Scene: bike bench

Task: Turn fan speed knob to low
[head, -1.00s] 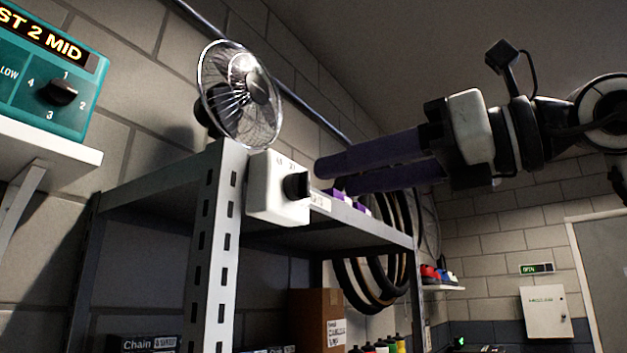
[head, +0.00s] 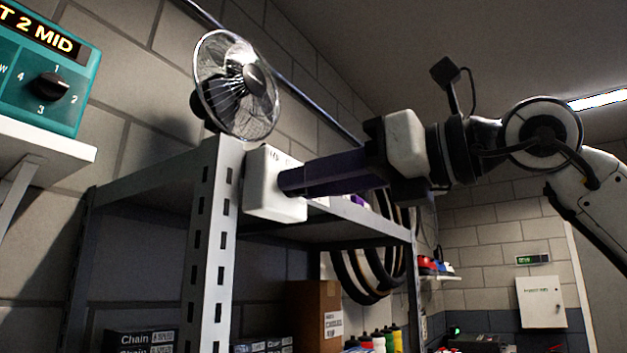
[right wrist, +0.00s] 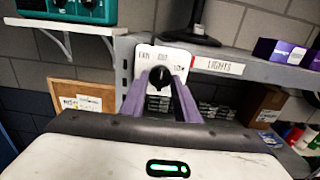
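The fan speed control is a white box (head: 262,200) at the front corner of the shelf. Its round black knob (right wrist: 160,76) shows in the right wrist view, below small dark lettering; which way it points is unclear. My right gripper (head: 284,181) reaches in from the right, fingertips at the box front. In the right wrist view its purple fingers (right wrist: 160,84) stand apart, one on each side of the knob. I cannot tell whether they touch it. In the head view the near finger hides the knob. My left gripper is not in view.
A wire-guarded fan (head: 236,86) stands on the metal shelf (head: 207,255) above the box. A label reading LIGHTS (right wrist: 217,66) is on the shelf edge, with purple boxes (right wrist: 280,52) beyond. A teal unit (head: 42,70) sits on a bracket shelf at left.

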